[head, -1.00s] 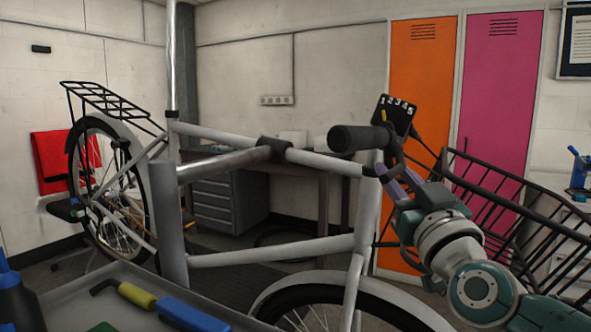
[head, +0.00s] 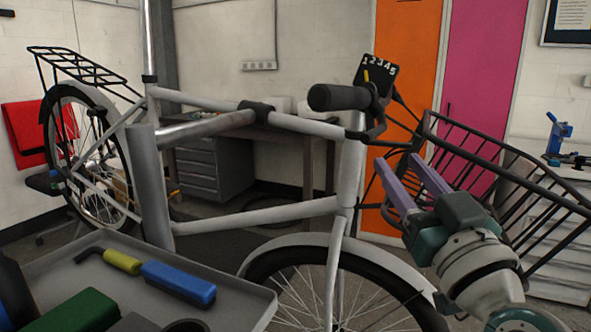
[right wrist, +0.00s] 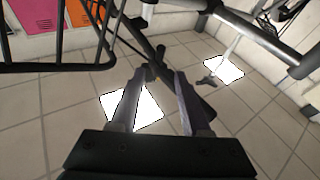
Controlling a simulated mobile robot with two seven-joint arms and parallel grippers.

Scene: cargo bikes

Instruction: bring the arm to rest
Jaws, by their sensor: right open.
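My right gripper (head: 399,166) is in the right half of the head view, its two purple fingers apart with nothing between them. It points up and left, below the black handlebar grip (head: 338,97) and beside the front of the grey bike frame (head: 349,180). My left gripper is not in view.
A black front rack (head: 500,172) is close to the right of my gripper. A grey tray (head: 245,293) with a yellow-handled tool (head: 122,262) and a blue item (head: 178,282) is at lower left. The front wheel (head: 335,290) is below. Orange and pink lockers stand behind.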

